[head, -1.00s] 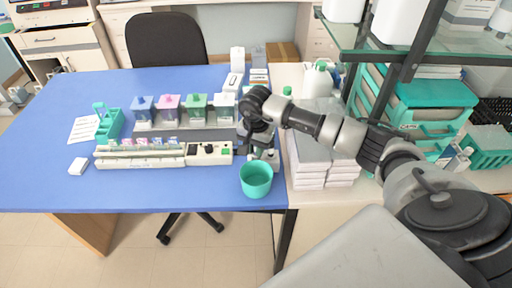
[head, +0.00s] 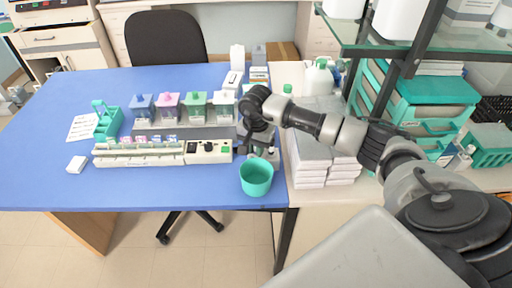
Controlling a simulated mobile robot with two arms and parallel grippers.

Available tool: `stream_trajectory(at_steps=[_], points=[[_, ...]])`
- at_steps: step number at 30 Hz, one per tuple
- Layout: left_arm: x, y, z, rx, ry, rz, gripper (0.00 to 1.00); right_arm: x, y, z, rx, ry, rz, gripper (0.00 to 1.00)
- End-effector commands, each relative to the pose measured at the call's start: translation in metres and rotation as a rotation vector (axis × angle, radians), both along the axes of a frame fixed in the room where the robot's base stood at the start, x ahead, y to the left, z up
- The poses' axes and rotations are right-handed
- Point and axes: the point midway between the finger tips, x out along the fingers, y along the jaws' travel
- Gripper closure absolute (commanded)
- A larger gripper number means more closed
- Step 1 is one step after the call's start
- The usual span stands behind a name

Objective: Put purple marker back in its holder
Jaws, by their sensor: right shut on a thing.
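My right gripper (head: 258,150) points down over the right end of the blue table, just behind the teal cup (head: 257,180). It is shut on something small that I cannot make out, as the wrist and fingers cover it. I cannot pick out the purple marker. The teal cup stands upright and open near the table's front right edge. A teal rack (head: 108,124) stands at the left of the table; I cannot tell whether either is the marker's holder. My left gripper is not in view.
Several staining jars with coloured lids (head: 168,106) stand behind a long white slide tray (head: 138,158) and a control box (head: 208,151). White boxes (head: 322,165) are stacked at the right. A glass shelf (head: 440,50) overhangs the far right. The table's front left is clear.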

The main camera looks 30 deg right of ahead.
Motion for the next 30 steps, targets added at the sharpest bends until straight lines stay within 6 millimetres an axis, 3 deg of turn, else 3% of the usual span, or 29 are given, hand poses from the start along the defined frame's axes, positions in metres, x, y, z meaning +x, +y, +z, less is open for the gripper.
stream_trajectory(at_steps=[8,9,14,23,30], points=[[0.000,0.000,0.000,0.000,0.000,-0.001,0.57,0.000,0.000,0.000,0.000,0.000,0.000,1.00],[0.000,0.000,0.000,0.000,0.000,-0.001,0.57,0.000,0.000,0.000,0.000,0.000,0.000,0.78],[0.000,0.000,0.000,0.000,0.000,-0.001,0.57,0.000,0.000,0.000,0.000,0.000,0.000,0.53],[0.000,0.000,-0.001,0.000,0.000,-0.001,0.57,0.000,0.000,0.001,0.000,-0.001,0.000,0.52],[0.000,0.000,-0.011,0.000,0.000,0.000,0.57,0.001,-0.001,0.032,-0.002,-0.007,0.000,0.52]])
